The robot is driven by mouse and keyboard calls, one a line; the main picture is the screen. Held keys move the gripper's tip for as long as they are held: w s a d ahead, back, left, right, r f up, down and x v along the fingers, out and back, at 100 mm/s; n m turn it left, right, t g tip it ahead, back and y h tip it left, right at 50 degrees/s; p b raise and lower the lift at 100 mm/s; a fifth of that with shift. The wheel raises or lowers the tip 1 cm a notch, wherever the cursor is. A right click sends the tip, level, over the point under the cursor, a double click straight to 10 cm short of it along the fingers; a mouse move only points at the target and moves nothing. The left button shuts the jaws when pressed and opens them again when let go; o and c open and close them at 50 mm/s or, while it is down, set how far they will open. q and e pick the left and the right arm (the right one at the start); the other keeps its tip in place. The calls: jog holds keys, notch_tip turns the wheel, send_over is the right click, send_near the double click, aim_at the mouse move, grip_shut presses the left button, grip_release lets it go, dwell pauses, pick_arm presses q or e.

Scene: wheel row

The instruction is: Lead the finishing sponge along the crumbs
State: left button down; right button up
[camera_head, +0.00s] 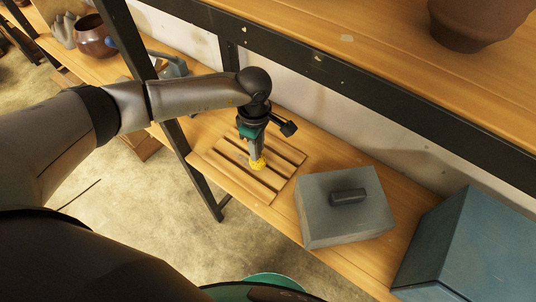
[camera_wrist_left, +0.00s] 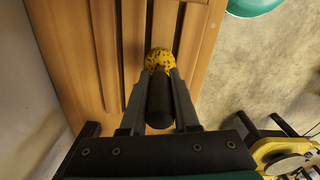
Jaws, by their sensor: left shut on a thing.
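The finishing sponge (camera_head: 258,163) is a yellow ball with dark specks. In the left wrist view the sponge (camera_wrist_left: 160,58) sits at the end of a black handle (camera_wrist_left: 160,100). My left gripper (camera_head: 255,149) is shut on this handle, with a finger on each side, and points down. The sponge is over the slatted wooden board (camera_head: 279,148) on the lower shelf, near its middle. I cannot tell whether it touches the slats. I cannot make out any crumbs. My right gripper is not in view.
A grey box with a dark handle (camera_head: 343,219) stands right of the board, and a blue box (camera_head: 472,250) farther right. The upper shelf (camera_head: 400,75) with a clay pot (camera_head: 470,22) overhangs. A dark post (camera_head: 177,140) stands left. A brown pot (camera_head: 94,38) is farther left.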

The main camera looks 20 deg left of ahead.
pick_arm(q)
jog(key=w+a+b, duration=0.3)
jog(key=a, duration=0.7)
jog(key=shift+w+f+b, duration=0.2)
jog(key=shift+w+b, duration=0.1)
jog(key=shift+b, duration=0.05)
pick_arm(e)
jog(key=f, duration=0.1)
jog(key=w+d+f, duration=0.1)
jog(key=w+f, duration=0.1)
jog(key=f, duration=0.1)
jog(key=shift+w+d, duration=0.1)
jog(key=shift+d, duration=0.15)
pick_arm(q)
jog(key=shift+f, duration=0.6)
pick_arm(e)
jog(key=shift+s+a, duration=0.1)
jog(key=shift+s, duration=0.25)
pick_arm(q)
jog(key=shift+f, duration=0.25)
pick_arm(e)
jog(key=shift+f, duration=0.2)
